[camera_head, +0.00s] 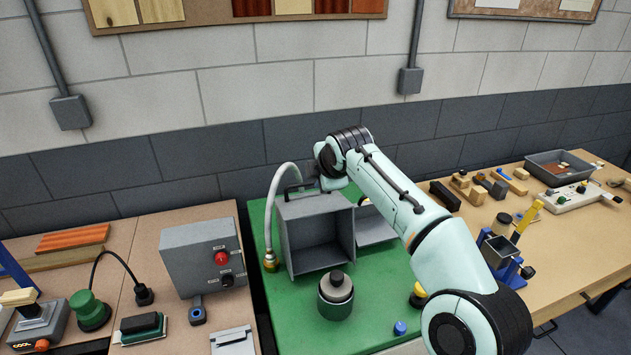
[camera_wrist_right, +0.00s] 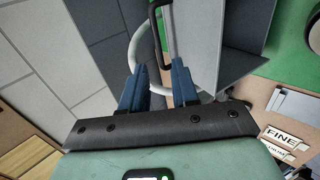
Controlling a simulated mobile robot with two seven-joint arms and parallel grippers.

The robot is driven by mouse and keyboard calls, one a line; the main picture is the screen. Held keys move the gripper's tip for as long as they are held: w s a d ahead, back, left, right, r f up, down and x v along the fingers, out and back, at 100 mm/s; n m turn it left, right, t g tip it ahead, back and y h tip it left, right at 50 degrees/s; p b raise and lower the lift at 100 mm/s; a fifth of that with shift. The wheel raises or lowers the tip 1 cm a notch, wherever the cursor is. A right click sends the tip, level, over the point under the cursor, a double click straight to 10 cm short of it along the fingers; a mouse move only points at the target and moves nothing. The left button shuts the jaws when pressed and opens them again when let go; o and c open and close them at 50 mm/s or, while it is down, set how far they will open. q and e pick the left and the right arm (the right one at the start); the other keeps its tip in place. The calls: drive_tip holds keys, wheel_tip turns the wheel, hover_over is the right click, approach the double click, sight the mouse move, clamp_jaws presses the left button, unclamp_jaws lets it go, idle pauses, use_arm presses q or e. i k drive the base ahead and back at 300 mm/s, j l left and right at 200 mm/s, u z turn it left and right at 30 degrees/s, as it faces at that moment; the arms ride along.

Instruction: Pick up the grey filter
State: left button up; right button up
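No part is plainly labelled as the grey filter. A grey box (camera_head: 301,240) with an open front and a dark, empty-looking inside stands on the green bench top; a black handle (camera_head: 299,187) shows at its top. In the right wrist view, the handle (camera_wrist_right: 171,30) stands beside a grey panel (camera_wrist_right: 197,35), beyond my fingertips. My right gripper (camera_wrist_right: 159,78) is open, with its two blue fingers apart and nothing visible between them. In the head view its arm reaches over the box from the right, mostly hiding the gripper. My left gripper is not in view.
A dark canister (camera_head: 336,298) with a grey top stands in front of the box. A pale hose (camera_head: 271,205) rises at its left. A grey control box (camera_head: 202,257) with a red knob stands farther left. The green top (camera_head: 290,320) is bare at front left.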

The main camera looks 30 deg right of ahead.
sight(337, 286)
drive_tip(key=k+j, duration=0.2)
drive_tip(key=k, duration=0.3)
drive_tip(key=k+j, duration=0.15)
drive_tip(key=k, duration=0.3)
